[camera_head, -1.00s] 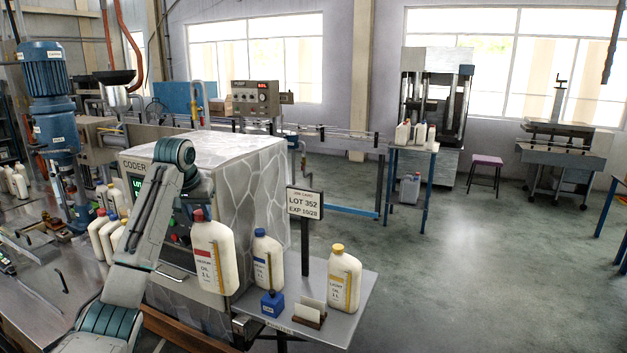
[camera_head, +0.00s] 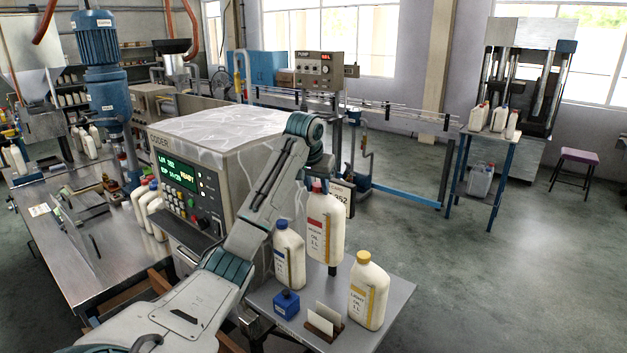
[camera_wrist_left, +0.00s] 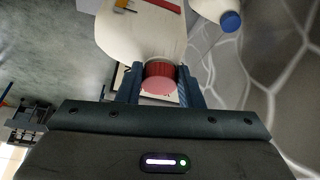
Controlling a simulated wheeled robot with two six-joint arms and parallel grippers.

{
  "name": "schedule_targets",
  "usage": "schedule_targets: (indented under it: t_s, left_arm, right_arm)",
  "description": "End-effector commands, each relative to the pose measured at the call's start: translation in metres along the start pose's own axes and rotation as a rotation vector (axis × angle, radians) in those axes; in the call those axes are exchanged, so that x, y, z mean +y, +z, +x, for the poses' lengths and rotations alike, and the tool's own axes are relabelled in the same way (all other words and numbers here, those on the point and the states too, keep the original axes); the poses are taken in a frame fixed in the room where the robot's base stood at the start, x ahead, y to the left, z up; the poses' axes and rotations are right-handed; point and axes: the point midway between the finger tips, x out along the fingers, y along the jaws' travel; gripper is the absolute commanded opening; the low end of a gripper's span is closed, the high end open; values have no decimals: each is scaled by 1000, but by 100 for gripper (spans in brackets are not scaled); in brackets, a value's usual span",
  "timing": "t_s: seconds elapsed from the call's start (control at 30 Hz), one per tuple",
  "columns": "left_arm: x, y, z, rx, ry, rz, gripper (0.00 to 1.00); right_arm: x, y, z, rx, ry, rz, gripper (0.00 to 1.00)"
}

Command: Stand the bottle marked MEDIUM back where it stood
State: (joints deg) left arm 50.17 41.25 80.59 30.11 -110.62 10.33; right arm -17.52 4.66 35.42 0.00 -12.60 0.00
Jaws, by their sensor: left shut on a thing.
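The MEDIUM bottle (camera_head: 324,228), white with a red cap and a red-topped label, is held upright by my left gripper (camera_head: 319,182). The jaws are shut around its neck, just under the cap; the left wrist view shows the gripper (camera_wrist_left: 160,88) on either side of the red cap (camera_wrist_left: 159,77). The bottle hangs above the grey shelf (camera_head: 396,300), with the sign's post showing below its base. A blue-capped bottle (camera_head: 288,258) stands at its left and a yellow-capped LIGHT bottle (camera_head: 368,295) at its front right. My right gripper is out of view.
The coder machine (camera_head: 185,172) stands left of the shelf, partly behind my arm. The job card sign (camera_head: 343,196) is behind the held bottle. A blue block (camera_head: 286,303) and a card holder (camera_head: 322,325) sit near the shelf's front. Bare shelf shows at the right.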

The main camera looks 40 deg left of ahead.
Motion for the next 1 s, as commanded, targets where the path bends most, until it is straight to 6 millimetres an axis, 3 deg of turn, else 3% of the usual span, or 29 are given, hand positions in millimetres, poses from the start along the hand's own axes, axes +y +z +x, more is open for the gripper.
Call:
schedule_targets:
  t_s: [0.63, 1.0]
  left_arm:
    - [-1, 28, 67, 1, -1, 0, 0]
    - [0, 44, 106, 1, 0, 0, 0]
  right_arm:
    - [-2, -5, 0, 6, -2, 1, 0]
    - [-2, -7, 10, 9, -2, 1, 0]
